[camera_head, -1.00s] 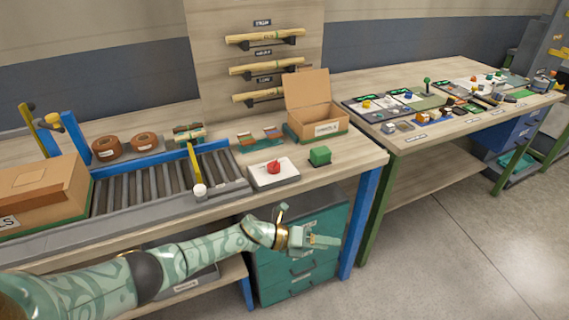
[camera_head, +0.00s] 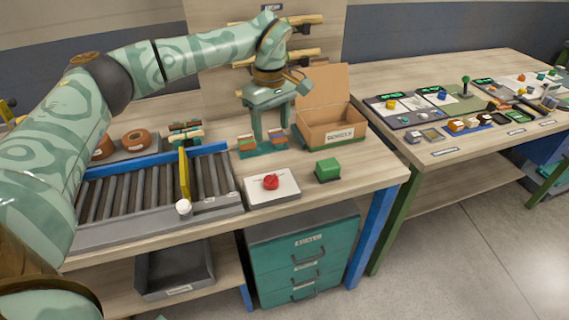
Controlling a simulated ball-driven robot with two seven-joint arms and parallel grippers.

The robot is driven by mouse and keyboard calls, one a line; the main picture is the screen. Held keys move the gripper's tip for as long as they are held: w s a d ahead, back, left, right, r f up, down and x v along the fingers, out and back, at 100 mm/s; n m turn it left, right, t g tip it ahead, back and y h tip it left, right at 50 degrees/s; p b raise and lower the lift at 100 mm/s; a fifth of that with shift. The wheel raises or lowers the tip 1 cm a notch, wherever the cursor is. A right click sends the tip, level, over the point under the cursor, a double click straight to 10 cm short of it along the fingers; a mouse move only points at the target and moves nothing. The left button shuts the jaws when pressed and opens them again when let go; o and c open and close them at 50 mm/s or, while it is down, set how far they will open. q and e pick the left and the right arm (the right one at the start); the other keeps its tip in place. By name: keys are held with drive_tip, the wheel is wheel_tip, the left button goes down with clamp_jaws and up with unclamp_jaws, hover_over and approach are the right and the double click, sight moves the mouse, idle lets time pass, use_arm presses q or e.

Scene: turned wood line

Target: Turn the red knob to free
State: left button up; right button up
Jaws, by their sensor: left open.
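The red knob (camera_head: 270,182) sits on a white panel (camera_head: 284,191) on the bench, near its front edge. My left arm reaches in from the left and bends over the bench. My left gripper (camera_head: 265,142) points down behind the red knob, above and in front of the back boards, open and with nothing between its fingers that I can see. It is apart from the knob. The knob's pointer and the panel's marks are too small to read. My right gripper is not in view.
A green block (camera_head: 327,170) is right of the panel. An open cardboard box (camera_head: 331,128) stands behind it. A roller conveyor (camera_head: 140,190) with a yellow bar (camera_head: 184,175) lies to the left. Teal drawers (camera_head: 303,255) are under the bench. A second table (camera_head: 440,140) stands to the right.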

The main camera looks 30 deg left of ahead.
use_arm(q)
drive_tip(key=b, duration=0.2)
hover_over(271, 177)
drive_tip(key=s, duration=0.1)
wheel_tip(271, 177, down, 4)
wheel_tip(271, 177, down, 3)
drive_tip(key=shift+a+r, duration=0.1)
drive_tip(key=shift+r, duration=0.05)
drive_tip(key=f, duration=0.1)
drive_tip(key=w+f+b, duration=0.1)
drive_tip(key=shift+w+f, duration=0.1)
drive_tip(key=shift+f, duration=0.2)
wheel_tip(271, 177, down, 6)
drive_tip(key=shift+r+b, duration=0.25)
drive_tip(key=shift+b, duration=0.5)
drive_tip(key=shift+f, duration=0.4)
drive_tip(key=shift+r, duration=0.1)
drive_tip(key=c, duration=1)
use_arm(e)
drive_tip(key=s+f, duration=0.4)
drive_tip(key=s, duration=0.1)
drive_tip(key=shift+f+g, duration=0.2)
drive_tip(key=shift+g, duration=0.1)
